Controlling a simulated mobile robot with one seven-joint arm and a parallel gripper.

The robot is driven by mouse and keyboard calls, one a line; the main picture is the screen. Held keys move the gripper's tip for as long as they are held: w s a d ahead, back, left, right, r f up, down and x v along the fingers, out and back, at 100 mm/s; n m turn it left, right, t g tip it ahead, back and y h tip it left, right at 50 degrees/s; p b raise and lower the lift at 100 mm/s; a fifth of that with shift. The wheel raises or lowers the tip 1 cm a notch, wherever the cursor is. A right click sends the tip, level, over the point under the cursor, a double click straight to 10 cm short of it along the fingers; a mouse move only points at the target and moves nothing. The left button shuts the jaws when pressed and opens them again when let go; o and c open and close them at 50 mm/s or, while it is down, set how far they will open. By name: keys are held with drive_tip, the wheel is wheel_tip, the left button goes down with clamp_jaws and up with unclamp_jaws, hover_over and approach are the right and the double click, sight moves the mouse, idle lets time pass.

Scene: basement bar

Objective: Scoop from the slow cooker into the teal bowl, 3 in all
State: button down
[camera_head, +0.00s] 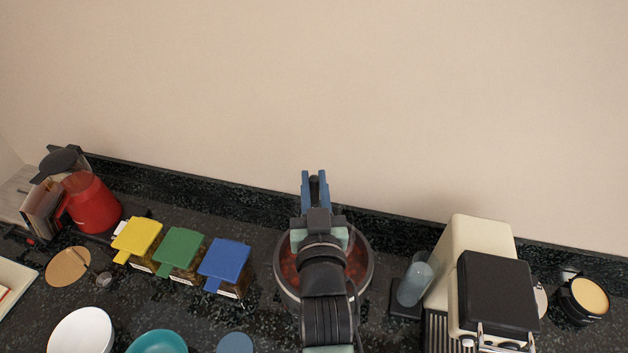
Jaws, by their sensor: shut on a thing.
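The slow cooker (367,284) is a round pot with a grey rim and reddish-brown food inside. It stands on the dark counter at the centre, partly hidden under my arm. My gripper (315,184), with blue fingers, is over the back of the slow cooker, towards the wall. It is shut on a dark handle (314,185), whose tip shows between the fingers. The rest of that tool is hidden by my arm, so I cannot tell whether it touches the food. The teal bowl (157,342) is at the bottom edge, left of the slow cooker, and partly cut off.
Yellow (141,236), green (181,250) and blue-lidded (225,261) containers stand left of the cooker. A white bowl (80,331) is beside the teal one. A red pitcher (92,203) is far left. A cream-and-black machine (495,290) stands right. The wall is close behind.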

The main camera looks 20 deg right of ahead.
drive_tip(key=shift+f+b, duration=5.3)
drive_tip(key=shift+f, duration=1.2)
drive_tip(key=shift+r, duration=0.15)
drive_tip(key=shift+r+p, duration=5.05)
drive_tip(key=shift+r, duration=1.15)
drive_tip(key=shift+f, duration=0.1)
